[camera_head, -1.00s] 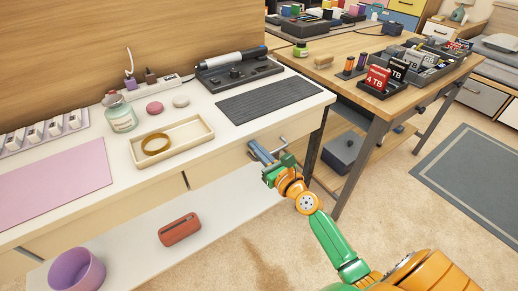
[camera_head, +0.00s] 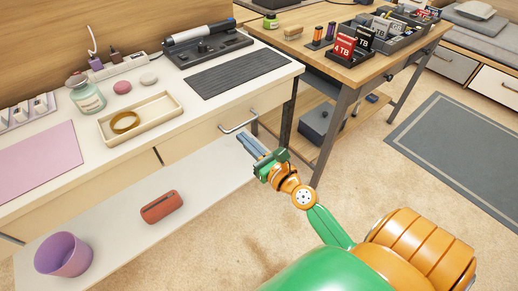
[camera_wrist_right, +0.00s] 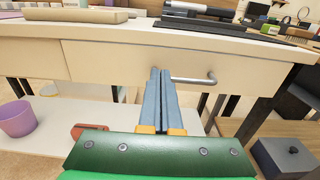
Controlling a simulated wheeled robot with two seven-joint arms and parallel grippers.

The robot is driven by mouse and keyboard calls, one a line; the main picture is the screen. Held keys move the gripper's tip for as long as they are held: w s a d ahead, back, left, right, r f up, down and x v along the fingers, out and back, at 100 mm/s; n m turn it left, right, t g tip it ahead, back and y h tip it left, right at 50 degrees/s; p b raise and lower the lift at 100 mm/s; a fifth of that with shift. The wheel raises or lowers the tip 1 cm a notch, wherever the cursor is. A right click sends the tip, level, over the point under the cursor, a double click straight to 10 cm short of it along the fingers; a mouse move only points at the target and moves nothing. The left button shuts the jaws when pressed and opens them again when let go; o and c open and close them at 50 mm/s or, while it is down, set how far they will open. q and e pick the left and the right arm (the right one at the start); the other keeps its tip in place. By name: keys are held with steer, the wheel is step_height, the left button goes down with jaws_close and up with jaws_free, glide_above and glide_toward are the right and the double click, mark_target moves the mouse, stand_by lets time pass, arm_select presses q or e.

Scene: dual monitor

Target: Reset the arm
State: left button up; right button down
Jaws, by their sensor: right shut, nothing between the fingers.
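My right gripper (camera_head: 250,145) is in the head view, in front of the white desk's drawer. Its blue-grey fingers are shut with nothing between them, and they also show in the right wrist view (camera_wrist_right: 157,100). The drawer handle (camera_head: 238,121) is just beyond the fingertips in the head view; in the wrist view the handle (camera_wrist_right: 195,79) appears right of the fingers. The gripper looks apart from the handle. The drawer (camera_head: 215,130) looks closed. My left gripper is not in view.
The white desk (camera_head: 165,135) holds a tray (camera_head: 155,125), a jar (camera_head: 88,97) and a black mat (camera_head: 240,75). A wooden table (camera_head: 300,48) stands behind at right. A purple bin (camera_head: 62,255) and red case (camera_head: 160,207) sit on the lower shelf. Carpet at right is clear.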

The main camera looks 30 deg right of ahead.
steer(key=s+a+f+n+g, duration=0.1)
steer(key=s+f+n+g, duration=0.2)
steer(key=s+f+n, duration=0.5)
steer(key=s+f+n+g+b, duration=0.1)
steer(key=s+f+n+g, duration=0.2)
steer(key=f, duration=0.8)
steer(key=s+a+f+n+g, duration=0.1)
steer(key=s+f+n+g, duration=0.2)
steer(key=f+n, duration=0.55)
steer(key=s+a+f+n+g+h, duration=0.1)
steer(key=s+f+n+g, duration=0.2)
steer(key=s+f+n, duration=0.5)
steer(key=s+a+f+n+g, duration=0.1)
steer(key=s+f+n+g, duration=0.5)
steer(key=s, duration=0.5)
arm_select(q)
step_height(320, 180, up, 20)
steer(key=p, duration=2.1)
arm_select(e)
steer(key=s+r+n, duration=0.1)
steer(key=r+n, duration=0.1)
steer(key=r, duration=0.8)
steer(key=s+r+n+t, duration=0.1)
steer(key=s+r+n, duration=0.1)
steer(key=r, duration=0.9)
steer(key=shift+h, duration=0.3)
